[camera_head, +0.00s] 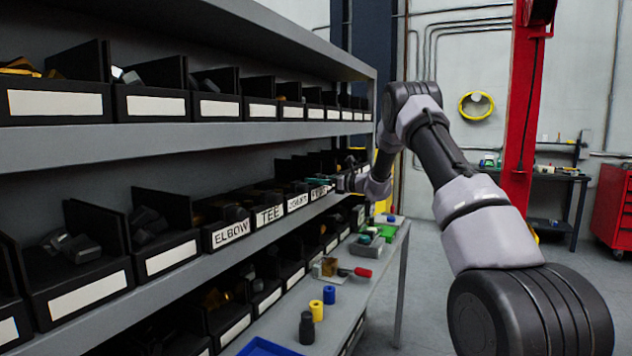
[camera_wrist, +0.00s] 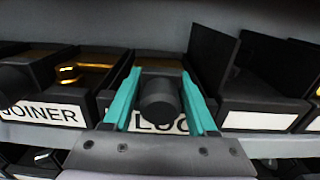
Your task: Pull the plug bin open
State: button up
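The plug bin (camera_wrist: 158,126) is in the middle of the wrist view, its label partly covered by my gripper so only the later letters show. A dark round knob-like piece (camera_wrist: 159,100) stands at its front. My gripper (camera_wrist: 160,92) has teal fingers spread apart, one on each side of this piece, with gaps visible between. It is open, and I cannot tell whether either finger touches it. In the head view, the bin (camera_head: 319,192) is small at the far end of the labelled row, with my gripper (camera_head: 325,181) at its front.
The joiner bin (camera_wrist: 40,113) is left of it in the wrist view, and a bin with a blank label (camera_wrist: 258,120) is right. In the head view, the elbow bin (camera_head: 231,233) and tee bin (camera_head: 269,215) are nearer. A bench with tools (camera_head: 385,258) stands below.

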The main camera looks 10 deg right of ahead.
grip_shut()
dwell(1.2)
